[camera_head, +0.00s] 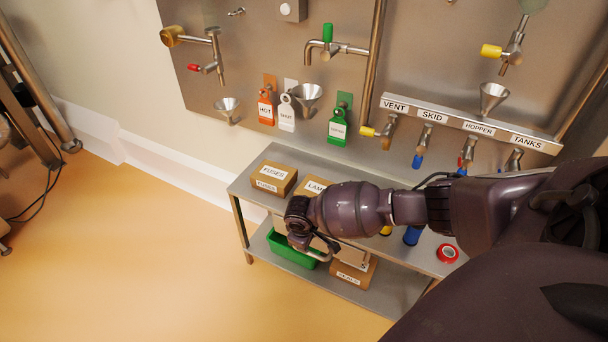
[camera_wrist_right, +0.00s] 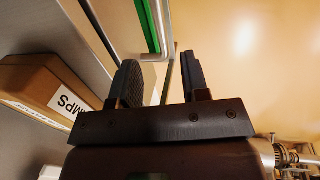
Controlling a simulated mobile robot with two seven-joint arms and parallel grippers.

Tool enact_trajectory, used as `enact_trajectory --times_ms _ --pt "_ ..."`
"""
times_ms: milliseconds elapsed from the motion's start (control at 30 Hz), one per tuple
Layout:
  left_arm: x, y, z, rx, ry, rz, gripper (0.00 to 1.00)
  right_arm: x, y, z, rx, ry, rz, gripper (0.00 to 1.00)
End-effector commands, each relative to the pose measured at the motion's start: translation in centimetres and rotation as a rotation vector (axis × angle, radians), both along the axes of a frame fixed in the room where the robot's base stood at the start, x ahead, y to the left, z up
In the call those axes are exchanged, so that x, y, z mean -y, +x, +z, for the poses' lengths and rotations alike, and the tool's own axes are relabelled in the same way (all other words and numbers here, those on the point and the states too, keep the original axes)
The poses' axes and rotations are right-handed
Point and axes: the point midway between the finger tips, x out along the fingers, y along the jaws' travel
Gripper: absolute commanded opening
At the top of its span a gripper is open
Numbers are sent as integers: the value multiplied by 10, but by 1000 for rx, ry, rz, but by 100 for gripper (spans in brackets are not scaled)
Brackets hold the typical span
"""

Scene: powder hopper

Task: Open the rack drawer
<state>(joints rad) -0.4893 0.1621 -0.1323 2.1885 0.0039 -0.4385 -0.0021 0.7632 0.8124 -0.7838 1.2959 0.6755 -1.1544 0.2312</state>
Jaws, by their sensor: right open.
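The rack (camera_head: 275,152) is a grey metal table with a lower shelf (camera_head: 345,285), against the wall panel. A pale front panel (camera_head: 348,254) shows under its top, partly hidden by my right arm; I cannot tell how far the drawer is out. My right gripper (camera_head: 300,238) is at the rack's front edge, above the green bin (camera_head: 290,250). In the right wrist view my right gripper (camera_wrist_right: 163,82) is open, its two fingers apart with nothing clearly held between them. A thin grey bar lies just beyond the fingers. My left gripper is not in view.
A FUSES box (camera_head: 274,179) and a LAMPS box (camera_head: 314,186) stand on the rack top. Another box (camera_head: 353,273) is on the lower shelf. Red tape (camera_head: 447,253) lies at the right. Valves and funnels line the wall panel. The floor left of the rack is clear.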

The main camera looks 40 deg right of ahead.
Motion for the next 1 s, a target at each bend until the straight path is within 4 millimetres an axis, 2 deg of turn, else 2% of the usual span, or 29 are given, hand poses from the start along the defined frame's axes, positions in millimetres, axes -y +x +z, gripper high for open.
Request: enact_trajectory --times_ms 33,100,400,600,867,900,1000 --pt "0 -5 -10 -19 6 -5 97 2 -4 -20 -15 -2 -1 42" --pt "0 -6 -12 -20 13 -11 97 4 -4 -32 -15 -2 0 42" --pt "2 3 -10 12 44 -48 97 12 1 -70 -9 -1 1 42" --pt "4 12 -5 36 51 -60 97 14 4 -77 -3 0 1 42" --pt "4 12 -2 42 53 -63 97 14 5 -76 0 0 2 42" --pt "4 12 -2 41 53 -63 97 14 5 -76 0 0 2 41" --pt "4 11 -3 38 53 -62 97 14 5 -76 0 0 2 25"
